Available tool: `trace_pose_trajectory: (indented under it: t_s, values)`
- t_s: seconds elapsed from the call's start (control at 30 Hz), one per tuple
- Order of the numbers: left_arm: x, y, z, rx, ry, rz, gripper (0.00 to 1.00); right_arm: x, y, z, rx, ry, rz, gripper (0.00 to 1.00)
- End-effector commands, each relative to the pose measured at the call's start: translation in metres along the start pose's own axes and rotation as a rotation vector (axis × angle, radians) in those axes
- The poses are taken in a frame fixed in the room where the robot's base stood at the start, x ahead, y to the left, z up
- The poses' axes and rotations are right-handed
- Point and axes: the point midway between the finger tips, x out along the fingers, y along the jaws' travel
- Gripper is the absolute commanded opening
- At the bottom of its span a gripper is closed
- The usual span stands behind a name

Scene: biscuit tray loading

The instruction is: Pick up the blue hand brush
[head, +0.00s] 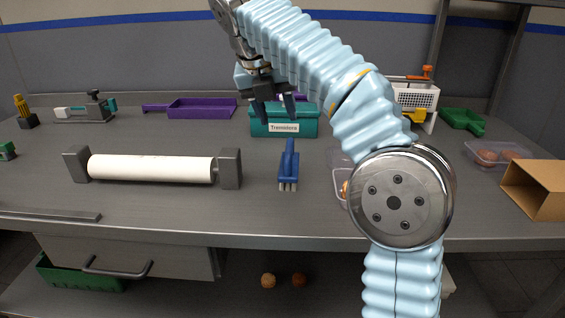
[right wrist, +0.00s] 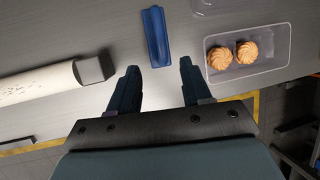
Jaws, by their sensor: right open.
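The blue hand brush (head: 289,168) lies on the grey table in the middle of the head view, its pale bristles towards the front edge and its handle pointing back. In the right wrist view the brush (right wrist: 156,36) lies beyond the fingertips, between them from left to right. My right gripper (head: 275,108) is open and empty, above the table near the teal box. Its two fingers also show in the right wrist view (right wrist: 158,72), apart with nothing between them. The left gripper is not in view.
A white paper roll on a holder (head: 150,168) stands left of the brush. A teal box (head: 265,128) is behind it. A clear tray with biscuits (right wrist: 272,70) is to its right, mostly hidden by my right arm in the head view. A cardboard box (head: 535,188) is far right.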

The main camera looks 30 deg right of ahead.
Motion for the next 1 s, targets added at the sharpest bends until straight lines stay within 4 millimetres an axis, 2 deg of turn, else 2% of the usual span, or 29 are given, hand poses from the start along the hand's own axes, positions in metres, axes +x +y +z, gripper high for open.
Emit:
trace_pose_trajectory:
  t_s: [0.2, 0.3, 0.47, 0.7, 0.8, 1.0]
  values:
    - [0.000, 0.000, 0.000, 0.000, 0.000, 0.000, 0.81, 0.047, -0.002, -0.001, 0.002, 0.004, -0.003, 0.48]
    - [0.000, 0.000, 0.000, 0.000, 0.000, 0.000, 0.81, 0.062, -0.001, -0.001, 0.002, 0.003, -0.002, 0.48]
    - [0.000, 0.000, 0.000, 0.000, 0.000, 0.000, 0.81, 0.074, -0.001, -0.001, 0.002, 0.002, 0.000, 0.48]
    - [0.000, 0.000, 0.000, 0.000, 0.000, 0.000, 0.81, 0.110, -0.001, -0.004, 0.002, 0.003, -0.002, 0.48]
    - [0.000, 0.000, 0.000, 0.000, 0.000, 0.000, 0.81, 0.120, -0.001, -0.004, 0.003, 0.003, -0.001, 0.48]
    - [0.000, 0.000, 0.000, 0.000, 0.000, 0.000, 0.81, 0.123, -0.001, -0.004, 0.002, 0.001, 0.000, 0.48]
